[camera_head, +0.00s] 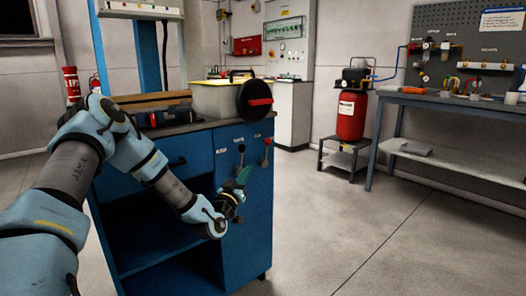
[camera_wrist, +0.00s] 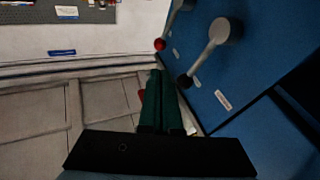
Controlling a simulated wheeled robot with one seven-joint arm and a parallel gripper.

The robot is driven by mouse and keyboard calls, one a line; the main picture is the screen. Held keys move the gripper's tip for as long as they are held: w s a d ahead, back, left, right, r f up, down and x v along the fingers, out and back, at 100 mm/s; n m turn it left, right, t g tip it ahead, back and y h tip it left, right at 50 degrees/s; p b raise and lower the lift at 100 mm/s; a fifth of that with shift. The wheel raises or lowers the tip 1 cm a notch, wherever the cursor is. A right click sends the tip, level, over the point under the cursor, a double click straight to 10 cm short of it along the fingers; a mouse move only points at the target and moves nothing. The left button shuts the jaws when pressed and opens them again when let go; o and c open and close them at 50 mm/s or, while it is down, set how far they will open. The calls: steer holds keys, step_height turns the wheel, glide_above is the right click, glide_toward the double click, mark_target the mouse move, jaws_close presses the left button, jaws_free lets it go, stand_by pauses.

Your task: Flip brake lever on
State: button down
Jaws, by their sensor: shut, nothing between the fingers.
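Two levers are mounted on the blue cabinet's front, and I cannot read which label says brake. One lever has a black knob (camera_head: 241,148) and the other a red knob (camera_head: 268,141). In the wrist view the black-knobbed lever (camera_wrist: 204,59) runs from a grey round hub to its knob, just right of my fingers. The red knob (camera_wrist: 160,44) shows farther off, beyond my fingertips. My gripper (camera_head: 243,174) has dark green fingers, shut and empty, in front of the cabinet below the levers. The fingers (camera_wrist: 158,74) appear apart from both levers.
The blue cabinet (camera_head: 248,215) has open shelves on its left; a grey bin (camera_head: 215,100) and a black round part with a red handle (camera_head: 255,98) sit on top. A red compressor (camera_head: 352,115) and workbench (camera_head: 450,110) stand right. The floor between is clear.

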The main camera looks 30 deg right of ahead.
mark_target(268, 142)
steer(key=p+x, duration=0.1)
steer(key=x, duration=1.3)
steer(key=shift+f, duration=0.1)
steer(key=shift+d, duration=0.1)
steer(key=shift+w+d+r+m+g+y+p, duration=0.1)
steer(key=shift+d+r+m+g+y+p, duration=0.5)
steer(key=shift+p, duration=0.35)
steer(key=w+d+f+m+g+y+p, duration=0.1)
steer(key=d+m+g+y+p, duration=0.1)
steer(key=d+y, duration=0.3)
steer(key=shift+w+d+m+g+p, duration=0.25)
steer(key=shift+d+g+p, duration=0.25)
steer(key=shift+d+g, duration=0.35)
steer(key=shift+s+d, duration=0.15)
